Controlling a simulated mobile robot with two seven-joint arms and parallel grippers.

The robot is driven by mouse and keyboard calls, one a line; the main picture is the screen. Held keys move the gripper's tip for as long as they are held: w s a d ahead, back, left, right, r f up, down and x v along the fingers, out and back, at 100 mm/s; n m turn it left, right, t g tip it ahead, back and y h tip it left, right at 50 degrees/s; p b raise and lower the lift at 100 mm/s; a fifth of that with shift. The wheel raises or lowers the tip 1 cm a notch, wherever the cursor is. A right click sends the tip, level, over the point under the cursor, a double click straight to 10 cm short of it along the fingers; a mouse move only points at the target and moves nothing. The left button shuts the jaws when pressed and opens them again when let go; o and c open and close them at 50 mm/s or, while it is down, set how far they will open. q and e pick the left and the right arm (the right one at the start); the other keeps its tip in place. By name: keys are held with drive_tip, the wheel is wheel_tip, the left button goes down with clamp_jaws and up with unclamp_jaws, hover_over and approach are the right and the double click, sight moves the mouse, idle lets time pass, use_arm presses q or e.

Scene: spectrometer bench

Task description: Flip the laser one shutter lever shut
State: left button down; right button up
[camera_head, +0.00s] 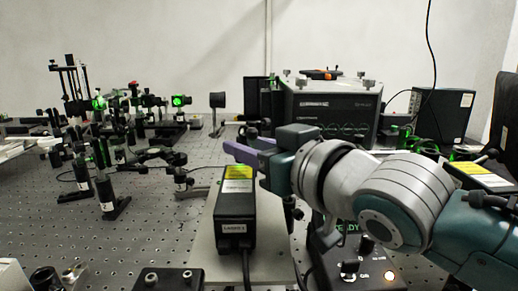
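Laser one, a black box (235,220) with a yellow label on top and "LASER 1" on its front face, sits on a pale base plate in the middle foreground. My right gripper (232,149) comes in from the right, with its purple finger pointing left just behind the box's far end. I see it side-on, so I cannot tell whether it is open or shut, or whether it touches anything. I cannot make out the shutter lever; the gripper may hide it. My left gripper is not in view.
Optics on posts, including a black mount (108,195), crowd the left. A large dark instrument (330,108) stands behind the gripper. Bare perforated bench (150,235) shows at front left.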

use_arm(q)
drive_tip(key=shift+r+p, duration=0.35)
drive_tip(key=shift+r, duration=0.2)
use_arm(e)
drive_tip(key=v, duration=0.7)
drive_tip(key=shift+s+d, duration=0.15)
drive_tip(key=shift+s, duration=0.15)
